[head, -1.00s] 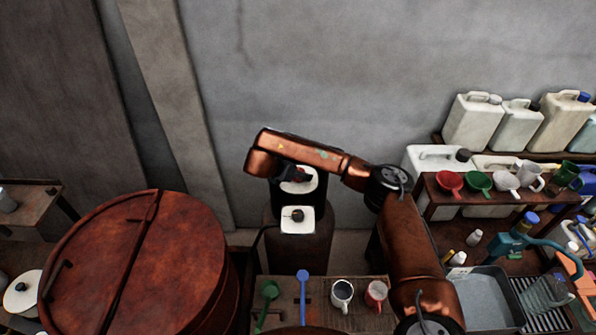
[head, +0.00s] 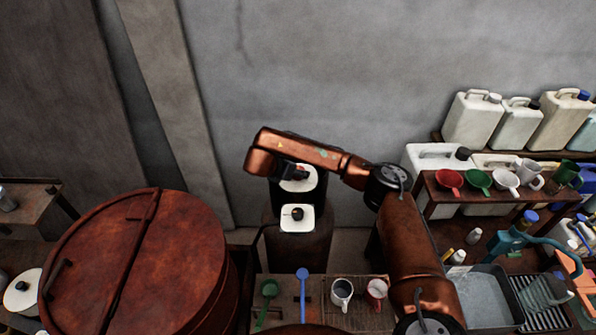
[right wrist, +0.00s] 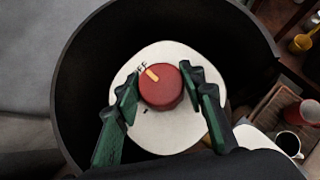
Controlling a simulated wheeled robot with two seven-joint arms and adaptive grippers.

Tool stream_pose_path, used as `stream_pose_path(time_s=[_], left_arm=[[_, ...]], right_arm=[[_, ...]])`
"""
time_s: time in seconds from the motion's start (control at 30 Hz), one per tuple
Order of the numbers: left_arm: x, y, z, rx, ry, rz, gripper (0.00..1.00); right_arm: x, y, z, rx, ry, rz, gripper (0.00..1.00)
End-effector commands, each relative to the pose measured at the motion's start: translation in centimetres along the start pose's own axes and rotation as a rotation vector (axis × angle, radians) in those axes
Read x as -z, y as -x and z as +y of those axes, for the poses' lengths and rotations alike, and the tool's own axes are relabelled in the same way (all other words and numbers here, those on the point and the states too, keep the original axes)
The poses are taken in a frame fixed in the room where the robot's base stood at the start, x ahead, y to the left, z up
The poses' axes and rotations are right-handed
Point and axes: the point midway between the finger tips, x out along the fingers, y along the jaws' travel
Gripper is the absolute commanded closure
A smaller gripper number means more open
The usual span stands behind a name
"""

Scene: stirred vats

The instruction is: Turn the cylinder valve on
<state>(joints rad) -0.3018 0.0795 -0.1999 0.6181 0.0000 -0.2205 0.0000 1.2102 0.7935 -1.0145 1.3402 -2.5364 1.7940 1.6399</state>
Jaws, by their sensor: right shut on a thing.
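In the right wrist view a red round knob (right wrist: 161,87) with a yellow pointer stripe sits on a white disc (right wrist: 165,128) atop a dark cylinder (right wrist: 72,75). The stripe points to the upper left, towards a small mark on the disc. The green fingers of my right gripper (right wrist: 160,88) stand on both sides of the knob, shut on it. In the head view my right arm hides most of the knob; part of the white disc (head: 298,185) shows below the arm. My left gripper is not in view.
A squarish white plate with a dark knob (head: 297,218) is just in front of the cylinder. A large rusty vat (head: 180,260) stands at left. A small table (head: 325,318) in front holds mugs and spoons. Shelves with jugs (head: 472,122) are at right.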

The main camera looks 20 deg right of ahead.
Motion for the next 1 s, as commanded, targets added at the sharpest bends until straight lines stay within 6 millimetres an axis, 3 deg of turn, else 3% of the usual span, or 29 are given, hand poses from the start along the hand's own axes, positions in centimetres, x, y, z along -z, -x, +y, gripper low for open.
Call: stream_pose_path(time_s=[0.37,1.0], left_arm=[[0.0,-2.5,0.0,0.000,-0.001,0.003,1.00],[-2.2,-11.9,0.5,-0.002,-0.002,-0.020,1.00]], right_arm=[[0.2,-0.4,-0.1,-0.093,0.092,-0.007,0.87],[0.4,-0.7,-0.3,-0.502,0.503,-0.027,0.87]])
